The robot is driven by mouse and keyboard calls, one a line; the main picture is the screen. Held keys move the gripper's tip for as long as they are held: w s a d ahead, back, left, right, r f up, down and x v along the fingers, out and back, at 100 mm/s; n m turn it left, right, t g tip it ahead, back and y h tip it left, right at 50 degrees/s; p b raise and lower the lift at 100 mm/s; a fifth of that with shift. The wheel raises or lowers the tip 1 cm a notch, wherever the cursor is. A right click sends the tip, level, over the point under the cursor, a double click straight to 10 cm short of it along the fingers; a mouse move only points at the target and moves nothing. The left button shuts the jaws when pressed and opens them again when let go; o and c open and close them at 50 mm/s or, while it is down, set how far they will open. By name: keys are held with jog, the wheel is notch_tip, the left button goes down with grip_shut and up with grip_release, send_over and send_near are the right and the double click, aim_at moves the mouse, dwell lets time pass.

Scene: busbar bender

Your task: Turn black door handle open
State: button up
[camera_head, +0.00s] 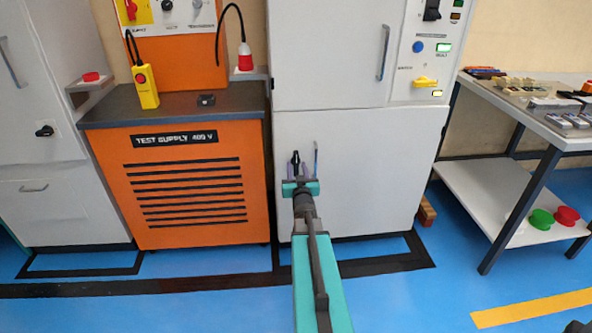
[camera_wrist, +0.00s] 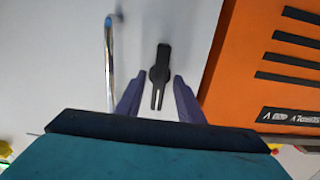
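A black door handle (camera_wrist: 160,72) is on the white cabinet door in the wrist view. It has a rounded middle and a forked end that lies between my fingers. My gripper (camera_wrist: 157,88) is open, with a purple-grey finger on each side of the handle and a visible gap to both. In the head view the handle (camera_head: 296,158) shows as a small dark shape just beyond my gripper (camera_head: 301,175), in front of the white cabinet's lower door (camera_head: 375,180). The exact distance from fingertips to door cannot be told.
A metal bar handle (camera_wrist: 109,60) stands close beside the black handle, left of my fingers in the wrist view. An orange test supply cabinet (camera_head: 200,222) stands left of the white cabinet. A table (camera_head: 540,185) is at right. Blue floor (camera_head: 420,295) in front is clear.

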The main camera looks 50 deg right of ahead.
jog(key=shift+s, duration=0.1)
jog(key=p+v, duration=1.2)
jog(key=v, duration=0.1)
jog(key=shift+s+a+p, duration=0.15)
jog(key=shift+a+p, duration=0.1)
jog(key=shift+p, duration=0.05)
dwell(1.0)
dwell(0.5)
